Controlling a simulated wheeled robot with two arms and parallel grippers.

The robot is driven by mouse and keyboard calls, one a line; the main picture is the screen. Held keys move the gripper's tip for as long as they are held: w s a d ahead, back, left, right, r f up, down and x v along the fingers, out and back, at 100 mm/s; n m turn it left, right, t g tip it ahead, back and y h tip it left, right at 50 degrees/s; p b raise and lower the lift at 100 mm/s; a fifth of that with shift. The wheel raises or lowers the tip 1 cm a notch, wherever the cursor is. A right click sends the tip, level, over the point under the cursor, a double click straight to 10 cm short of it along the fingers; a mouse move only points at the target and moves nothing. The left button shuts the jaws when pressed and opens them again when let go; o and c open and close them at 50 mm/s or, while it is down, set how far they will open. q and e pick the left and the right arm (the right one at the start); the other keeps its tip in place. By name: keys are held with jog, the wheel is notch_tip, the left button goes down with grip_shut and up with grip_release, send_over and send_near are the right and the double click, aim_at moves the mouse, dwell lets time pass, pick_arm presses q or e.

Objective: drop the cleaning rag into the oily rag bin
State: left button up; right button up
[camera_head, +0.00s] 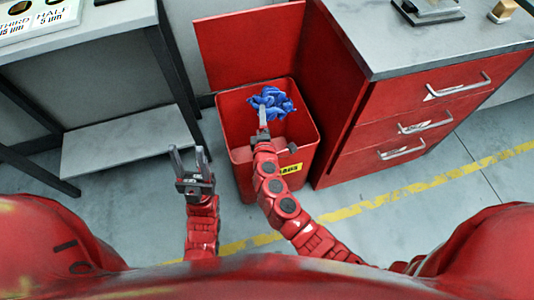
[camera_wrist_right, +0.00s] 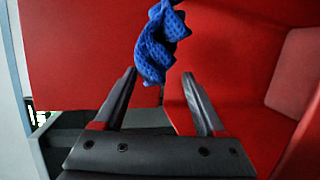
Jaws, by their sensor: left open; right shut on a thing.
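The cleaning rag (camera_head: 272,102) is a crumpled blue cloth. It shows over the opening of the oily rag bin (camera_head: 235,125), a red open-topped box with a yellow label on its front. The bin's red lid (camera_head: 245,48) stands up at the back. My right gripper (camera_head: 262,118) reaches over the bin and is shut on the rag. In the right wrist view the rag (camera_wrist_right: 156,50) hangs at the fingertips (camera_wrist_right: 159,78), with red bin surfaces around it. My left gripper (camera_head: 188,153) is open and empty, left of the bin.
A red drawer cabinet (camera_head: 400,125) with a grey top stands close to the bin's right side. A grey table (camera_head: 80,45) with black legs and a low shelf (camera_head: 125,142) is on the left. A yellow line (camera_head: 380,200) crosses the grey floor.

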jog(key=shift+f, duration=0.4)
jog(key=o, duration=1.3)
jog(key=s+r, duration=0.1)
jog(key=s, duration=0.7)
jog(key=s+d+r, duration=0.1)
jog(key=s+r, duration=0.1)
jog(key=s, duration=0.7)
jog(key=shift+r+b, duration=0.25)
jog(key=shift+b, duration=0.05)
